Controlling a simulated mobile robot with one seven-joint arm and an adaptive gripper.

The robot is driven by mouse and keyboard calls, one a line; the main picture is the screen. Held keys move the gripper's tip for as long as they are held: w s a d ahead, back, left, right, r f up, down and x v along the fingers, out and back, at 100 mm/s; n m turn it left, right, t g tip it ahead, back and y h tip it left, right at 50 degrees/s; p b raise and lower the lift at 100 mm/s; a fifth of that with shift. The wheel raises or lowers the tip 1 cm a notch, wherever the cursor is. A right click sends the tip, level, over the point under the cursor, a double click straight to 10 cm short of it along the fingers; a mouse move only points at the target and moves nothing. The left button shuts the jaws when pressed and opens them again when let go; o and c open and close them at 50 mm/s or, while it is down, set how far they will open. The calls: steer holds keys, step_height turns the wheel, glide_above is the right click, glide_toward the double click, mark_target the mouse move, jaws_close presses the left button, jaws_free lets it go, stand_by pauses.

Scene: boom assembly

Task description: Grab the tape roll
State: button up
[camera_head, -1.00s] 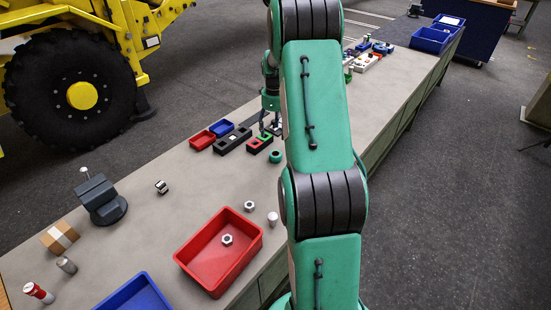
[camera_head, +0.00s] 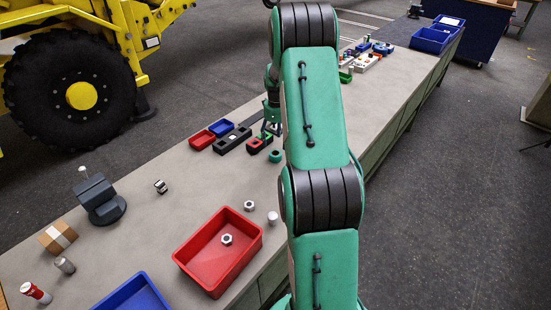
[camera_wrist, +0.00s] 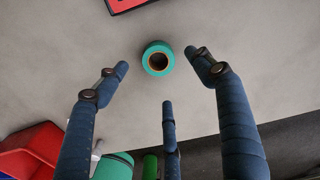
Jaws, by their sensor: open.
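The tape roll (camera_wrist: 158,59) is a small green ring with a brown core and a dark hole. In the wrist view it lies flat on the grey worktop at upper centre, beyond my fingers. The tape roll (camera_head: 275,156) also shows in the head view, just left of my green arm. My gripper (camera_wrist: 162,86) has three dark blue fingers spread apart, with nothing between them. Two fingertips flank the near side of the roll without visibly touching it. In the head view my gripper (camera_head: 271,130) is partly hidden behind my arm.
Small red (camera_head: 202,140) and blue (camera_head: 221,128) bins lie to the left. The worktop edge runs right of the roll.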

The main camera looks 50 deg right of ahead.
mark_target(276, 153)
steer(key=shift+f, duration=1.7)
steer(key=shift+a+f+b, duration=0.1)
steer(key=shift+f+b, duration=1.1)
steer(key=shift+f, duration=1.4)
steer(key=c, duration=1.3)
